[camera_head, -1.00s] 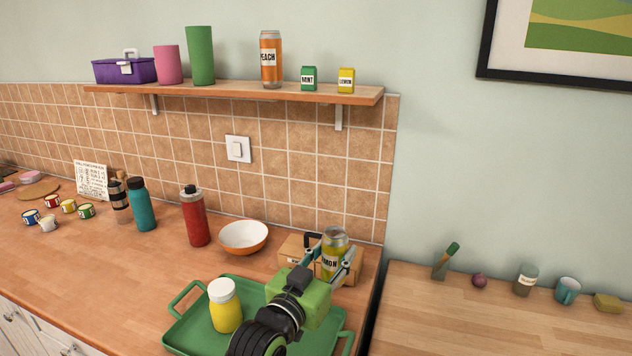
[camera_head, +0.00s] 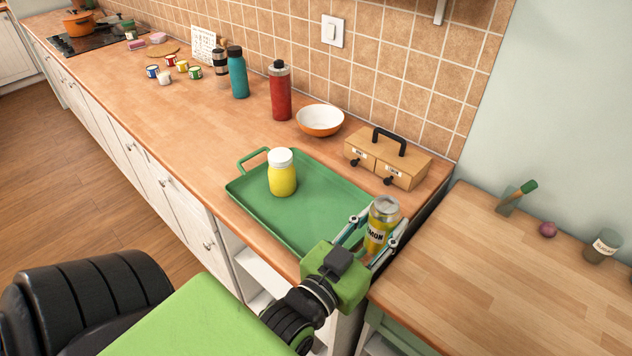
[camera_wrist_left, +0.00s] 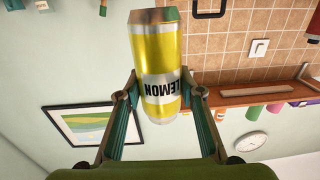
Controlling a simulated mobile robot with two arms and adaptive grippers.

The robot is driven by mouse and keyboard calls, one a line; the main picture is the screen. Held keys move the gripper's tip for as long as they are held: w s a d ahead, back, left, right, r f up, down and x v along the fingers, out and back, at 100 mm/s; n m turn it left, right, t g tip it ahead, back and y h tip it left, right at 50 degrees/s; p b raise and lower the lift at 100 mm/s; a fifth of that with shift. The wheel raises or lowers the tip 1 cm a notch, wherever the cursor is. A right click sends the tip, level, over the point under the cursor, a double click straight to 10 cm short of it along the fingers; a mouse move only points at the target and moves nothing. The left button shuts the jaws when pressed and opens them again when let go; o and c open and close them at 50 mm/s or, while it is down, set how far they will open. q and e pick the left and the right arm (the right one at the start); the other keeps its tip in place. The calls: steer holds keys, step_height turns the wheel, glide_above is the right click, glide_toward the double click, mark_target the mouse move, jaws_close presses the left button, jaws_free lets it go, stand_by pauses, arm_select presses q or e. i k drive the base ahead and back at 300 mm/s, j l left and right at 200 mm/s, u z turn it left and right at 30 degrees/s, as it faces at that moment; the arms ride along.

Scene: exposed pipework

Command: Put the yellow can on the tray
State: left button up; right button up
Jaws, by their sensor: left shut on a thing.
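The yellow can (camera_head: 381,226), labelled LEMON with a silver top, is held upright between the fingers of my left gripper (camera_head: 372,240). In the left wrist view the can (camera_wrist_left: 158,65) appears upside down between both fingers (camera_wrist_left: 160,95). In the head view the can is by the right end of the green tray (camera_head: 315,205); its height above the surface is hard to tell. A jar with yellow contents and a white lid (camera_head: 282,172) stands on the tray's left part. The tray's middle and right are bare. My right gripper is not in view.
A wooden drawer box with a black handle (camera_head: 388,158) stands behind the tray. A bowl (camera_head: 320,120), red bottle (camera_head: 280,90) and teal bottle (camera_head: 238,72) stand further back. A lower wooden table (camera_head: 480,265) lies right, past a gap.

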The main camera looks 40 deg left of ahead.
mark_target(334, 228)
steer(key=i+l+u, duration=0.15)
steer(key=l+u, duration=0.2)
steer(key=l, duration=0.5)
steer(key=l+u, duration=0.3)
steer(key=l, duration=0.5)
steer(key=j, duration=0.35)
steer(key=i+j, duration=0.15)
steer(key=j, duration=0.2)
